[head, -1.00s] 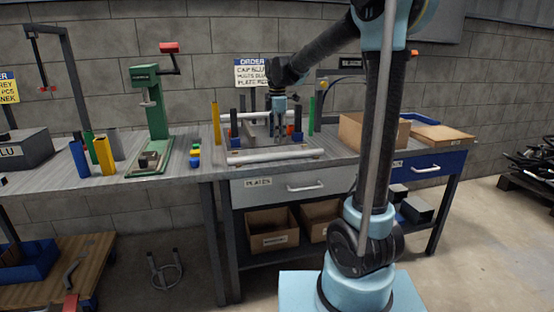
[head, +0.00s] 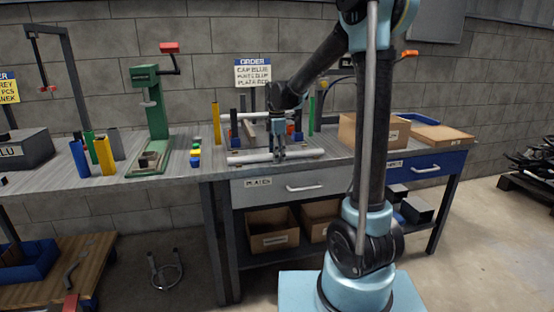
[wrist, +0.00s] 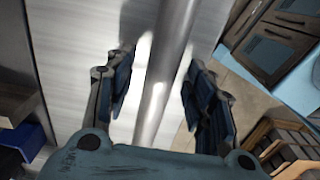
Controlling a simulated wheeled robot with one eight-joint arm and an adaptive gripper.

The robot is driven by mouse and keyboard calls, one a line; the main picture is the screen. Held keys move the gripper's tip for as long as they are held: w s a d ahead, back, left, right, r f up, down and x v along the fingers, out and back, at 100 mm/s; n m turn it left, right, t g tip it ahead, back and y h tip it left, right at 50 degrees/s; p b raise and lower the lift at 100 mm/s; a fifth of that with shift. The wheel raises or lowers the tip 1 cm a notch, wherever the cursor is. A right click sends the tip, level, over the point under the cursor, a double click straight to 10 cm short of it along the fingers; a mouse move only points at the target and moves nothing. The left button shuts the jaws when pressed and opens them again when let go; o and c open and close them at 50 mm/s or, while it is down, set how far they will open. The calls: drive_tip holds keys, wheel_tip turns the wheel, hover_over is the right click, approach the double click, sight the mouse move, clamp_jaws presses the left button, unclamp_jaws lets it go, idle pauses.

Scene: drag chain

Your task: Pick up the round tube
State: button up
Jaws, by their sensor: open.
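The round tube (head: 250,157) is a light, silvery bar lying across the front of the workbench fixture. In the wrist view the tube (wrist: 170,60) runs lengthwise between my two fingers. My gripper (head: 279,152) points down over the tube, right of its middle. In the wrist view my gripper (wrist: 160,80) is open, with a gap on both sides of the tube. The fingers hide a short piece of the tube in the head view.
Coloured upright bars, including a yellow one (head: 216,123) and a green one (head: 312,115), stand around the fixture. A green press (head: 158,120) is left of it. A cardboard box (head: 362,134) stands right. The bench edge is close in front.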

clamp_jaws()
drive_tip(key=shift+r, duration=0.15)
